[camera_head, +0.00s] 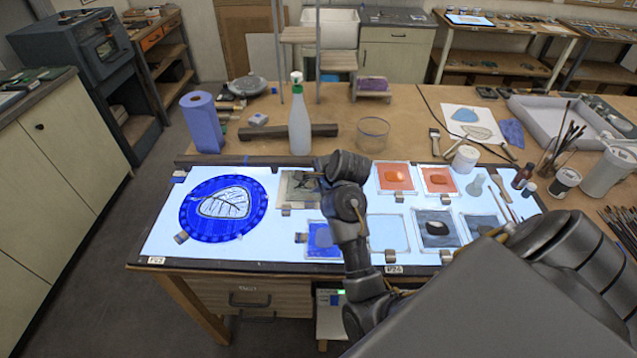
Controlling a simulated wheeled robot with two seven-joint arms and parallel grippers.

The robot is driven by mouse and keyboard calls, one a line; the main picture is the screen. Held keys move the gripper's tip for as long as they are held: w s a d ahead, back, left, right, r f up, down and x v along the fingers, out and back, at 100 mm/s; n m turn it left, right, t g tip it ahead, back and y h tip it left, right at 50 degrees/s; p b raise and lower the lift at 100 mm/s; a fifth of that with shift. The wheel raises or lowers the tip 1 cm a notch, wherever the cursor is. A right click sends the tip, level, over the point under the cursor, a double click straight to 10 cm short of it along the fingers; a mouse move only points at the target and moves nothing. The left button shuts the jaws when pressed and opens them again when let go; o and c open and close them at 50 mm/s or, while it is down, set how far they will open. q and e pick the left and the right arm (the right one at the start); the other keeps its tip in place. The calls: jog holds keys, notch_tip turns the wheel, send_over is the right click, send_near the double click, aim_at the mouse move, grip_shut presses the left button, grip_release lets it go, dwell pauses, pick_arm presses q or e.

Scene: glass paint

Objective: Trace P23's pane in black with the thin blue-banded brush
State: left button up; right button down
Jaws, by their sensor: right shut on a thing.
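My right gripper (319,180) is over the right edge of a grey-green pane (299,187) with dark lines, at the back middle of the lit table. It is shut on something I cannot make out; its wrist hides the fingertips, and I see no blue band. A round blue pane (187,212) with a pale, dark-veined leaf lies at the left. My left gripper is out of view.
A blue pane (318,238) lies left of my right forearm. Orange panes (396,178) and dark panes (436,228) lie to its right. The light table's (150,240) left front is clear.

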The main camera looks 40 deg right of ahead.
jog(key=shift+w+a, duration=0.25)
jog(key=shift+a, duration=0.3)
jog(key=shift+w+a, duration=0.25)
jog(key=shift+a, duration=0.3)
jog(key=shift+w+a, duration=0.4)
jog(key=shift+w, duration=0.7)
jog(key=shift+d, duration=0.1)
jog(key=shift+w+d, duration=0.25)
jog(key=shift+d, duration=0.1)
